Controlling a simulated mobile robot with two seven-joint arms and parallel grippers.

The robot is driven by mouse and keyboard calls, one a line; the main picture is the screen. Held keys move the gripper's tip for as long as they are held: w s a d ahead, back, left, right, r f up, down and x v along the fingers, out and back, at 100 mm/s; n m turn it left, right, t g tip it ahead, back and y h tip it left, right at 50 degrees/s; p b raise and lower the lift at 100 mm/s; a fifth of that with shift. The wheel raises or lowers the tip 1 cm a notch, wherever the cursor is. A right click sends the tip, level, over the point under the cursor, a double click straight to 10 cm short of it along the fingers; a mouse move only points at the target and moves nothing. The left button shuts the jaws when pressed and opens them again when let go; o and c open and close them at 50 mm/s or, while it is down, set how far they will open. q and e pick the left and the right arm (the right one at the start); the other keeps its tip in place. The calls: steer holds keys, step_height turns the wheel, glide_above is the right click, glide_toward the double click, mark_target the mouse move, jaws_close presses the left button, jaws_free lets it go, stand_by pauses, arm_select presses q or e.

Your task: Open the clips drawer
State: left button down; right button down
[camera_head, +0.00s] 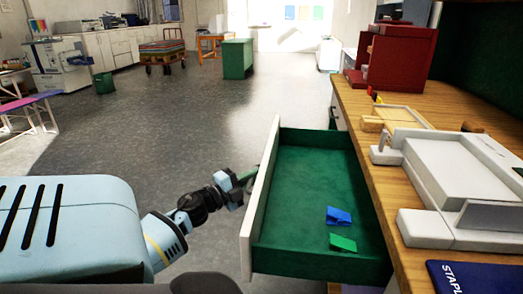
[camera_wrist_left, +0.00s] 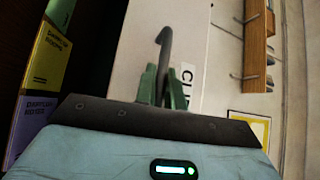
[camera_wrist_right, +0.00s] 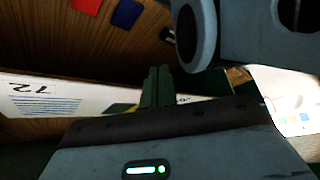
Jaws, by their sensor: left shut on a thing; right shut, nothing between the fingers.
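The drawer (camera_head: 262,205) stands pulled well out from the wooden-topped bench, with a white front and a green-lined inside. A blue clip (camera_head: 339,216) and a green clip (camera_head: 343,243) lie in it near the front right. My left gripper (camera_head: 246,178) is at the outer face of the drawer front. In the left wrist view its green fingers (camera_wrist_left: 163,82) are shut on the dark bar handle (camera_wrist_left: 165,42), beside a partly hidden label (camera_wrist_left: 187,82) starting "CLI". My right gripper (camera_wrist_right: 156,84) is shut and empty in the right wrist view; the head view does not show it.
The bench top (camera_head: 393,180) holds a white tray-like unit (camera_head: 447,165), a red box (camera_head: 400,58) and a dark blue stapler box (camera_head: 470,276). Open grey floor (camera_head: 190,130) lies left of the drawer. Yellow and purple items (camera_wrist_left: 42,85) show at the left wrist view's left.

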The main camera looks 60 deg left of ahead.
arm_select(q)
steer(key=shift+s+a, duration=0.1)
steer(key=c, duration=1.5)
jaws_free()
steer(key=s+f, duration=0.1)
steer(key=s, duration=0.6)
steer(key=shift+s+d, duration=0.35)
steer(key=shift+s+f, duration=0.1)
